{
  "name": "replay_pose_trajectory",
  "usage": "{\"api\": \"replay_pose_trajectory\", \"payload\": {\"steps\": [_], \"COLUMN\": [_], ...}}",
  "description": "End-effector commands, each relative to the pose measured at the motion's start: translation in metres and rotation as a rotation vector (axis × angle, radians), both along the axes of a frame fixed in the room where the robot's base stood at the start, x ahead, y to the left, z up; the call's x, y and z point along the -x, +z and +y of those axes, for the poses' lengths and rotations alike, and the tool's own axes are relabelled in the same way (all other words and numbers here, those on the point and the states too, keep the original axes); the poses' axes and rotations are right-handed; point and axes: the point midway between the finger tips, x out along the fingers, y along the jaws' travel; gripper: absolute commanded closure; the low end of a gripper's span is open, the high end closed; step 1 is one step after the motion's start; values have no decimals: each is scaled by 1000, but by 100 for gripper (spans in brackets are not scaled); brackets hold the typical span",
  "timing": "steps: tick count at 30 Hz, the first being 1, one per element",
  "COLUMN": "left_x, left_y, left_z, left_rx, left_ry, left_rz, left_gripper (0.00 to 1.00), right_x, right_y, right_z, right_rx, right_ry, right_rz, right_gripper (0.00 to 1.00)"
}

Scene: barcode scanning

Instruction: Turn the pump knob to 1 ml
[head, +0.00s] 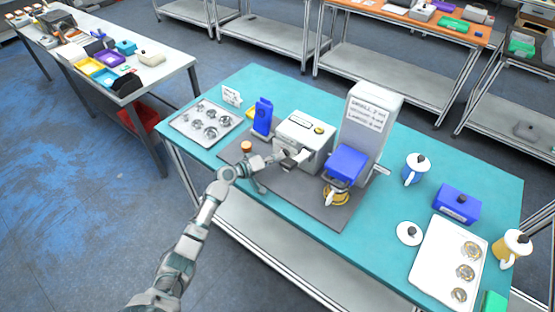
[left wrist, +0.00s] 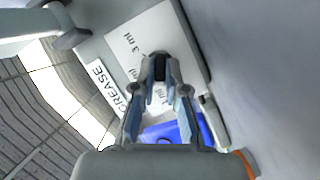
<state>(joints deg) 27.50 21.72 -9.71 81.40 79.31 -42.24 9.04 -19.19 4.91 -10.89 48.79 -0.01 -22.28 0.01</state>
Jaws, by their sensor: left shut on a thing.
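The pump (head: 309,138) is a white box on a grey mat on the teal table. Its front dial plate shows in the left wrist view (left wrist: 186,44), with the word GREASE, a "3 ml" mark and a second, partly covered "ml" mark. The dark pump knob (left wrist: 160,64) stands at the middle of the plate. My left gripper (head: 287,159) is at the pump's front face, and its fingers are shut on the knob in the left wrist view (left wrist: 159,88). The fingers hide part of the dial, so I cannot tell the exact setting. My right gripper is not in view.
A blue stand (head: 262,117) is to the left, near a small orange-topped item (head: 246,147). A parts tray (head: 207,125) lies further left. The mat's front left is mostly clear.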

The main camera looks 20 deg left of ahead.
Motion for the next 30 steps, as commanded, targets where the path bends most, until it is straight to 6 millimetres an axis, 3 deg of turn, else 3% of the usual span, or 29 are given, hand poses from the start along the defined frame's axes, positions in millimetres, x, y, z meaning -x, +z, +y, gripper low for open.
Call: {"api": "replay_pose_trajectory", "payload": {"steps": [10, 11, 12, 14, 23, 30], "left_x": [-1, -1, -1, -1, 2, 28], "left_y": [1, 1, 1, 1, 1, 6], "left_z": [3, 3, 3, 2, 2, 25], "left_rx": [4, 4, 4, 3, 3, 1], "left_ry": [7, 7, 7, 6, 3, 3], "left_rz": [0, 0, 0, 0, -1, 2], "left_gripper": [100, 83, 73, 62, 62, 62], "right_x": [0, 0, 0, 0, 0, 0], "right_y": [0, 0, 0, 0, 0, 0], "right_z": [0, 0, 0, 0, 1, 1], "right_rx": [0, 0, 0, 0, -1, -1], "right_ry": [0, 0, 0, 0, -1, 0], "right_rz": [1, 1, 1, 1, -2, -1], "right_gripper": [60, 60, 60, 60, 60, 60]}}
